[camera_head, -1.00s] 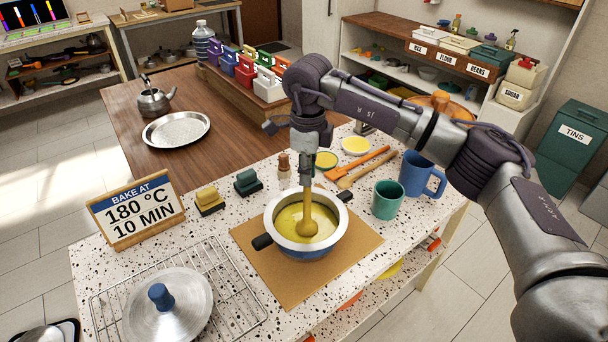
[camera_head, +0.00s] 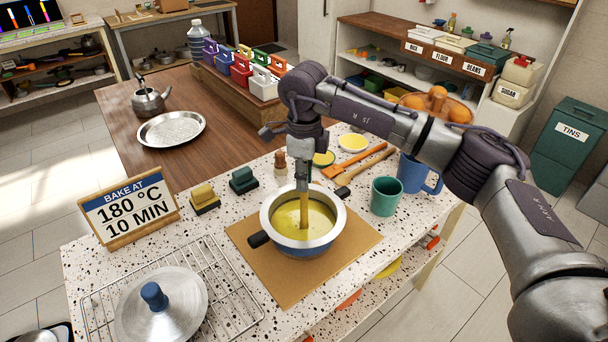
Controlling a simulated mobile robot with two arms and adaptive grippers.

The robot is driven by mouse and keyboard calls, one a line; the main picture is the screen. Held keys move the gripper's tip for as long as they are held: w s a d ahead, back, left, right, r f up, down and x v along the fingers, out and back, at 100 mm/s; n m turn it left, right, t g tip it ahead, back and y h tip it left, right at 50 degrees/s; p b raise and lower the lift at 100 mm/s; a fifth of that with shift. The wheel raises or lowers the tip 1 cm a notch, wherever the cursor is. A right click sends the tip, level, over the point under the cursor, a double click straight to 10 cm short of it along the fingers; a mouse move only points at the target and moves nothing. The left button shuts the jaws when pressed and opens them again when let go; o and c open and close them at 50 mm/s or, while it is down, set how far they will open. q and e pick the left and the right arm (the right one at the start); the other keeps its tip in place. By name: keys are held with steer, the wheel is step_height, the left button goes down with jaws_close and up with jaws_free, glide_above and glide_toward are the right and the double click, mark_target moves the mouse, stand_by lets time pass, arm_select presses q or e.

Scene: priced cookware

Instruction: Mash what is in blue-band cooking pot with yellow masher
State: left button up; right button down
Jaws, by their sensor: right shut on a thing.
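The blue-band cooking pot (camera_head: 300,250) stands upright on a brown mat (camera_head: 258,272) on the speckled counter. It holds yellow contents (camera_head: 318,217). My right gripper (camera_head: 301,178) is above the pot, shut on the upper part of the yellow masher (camera_head: 304,207). The masher points straight down into the pot, and its lower end is hidden in the contents.
A lid with a blue knob (camera_head: 158,310) lies on a wire rack (camera_head: 222,290) at front left. A sign (camera_head: 128,208) stands behind it. A green mug (camera_head: 386,197) and a blue mug (camera_head: 414,175) stand right of the pot. Orange and wooden utensils (camera_head: 350,162) lie behind.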

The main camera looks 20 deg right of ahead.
steer(key=r, duration=0.1)
steer(key=r+p, duration=0.1)
steer(key=w+r, duration=0.1)
steer(key=shift+a+p, duration=0.25)
steer(key=shift+p, duration=0.05)
steer(key=shift+f, duration=0.1)
stand_by(0.4)
steer(key=shift+s+a+b, duration=0.2)
steer(key=shift+s+b, duration=0.2)
steer(key=shift+s, duration=0.15)
stand_by(0.9)
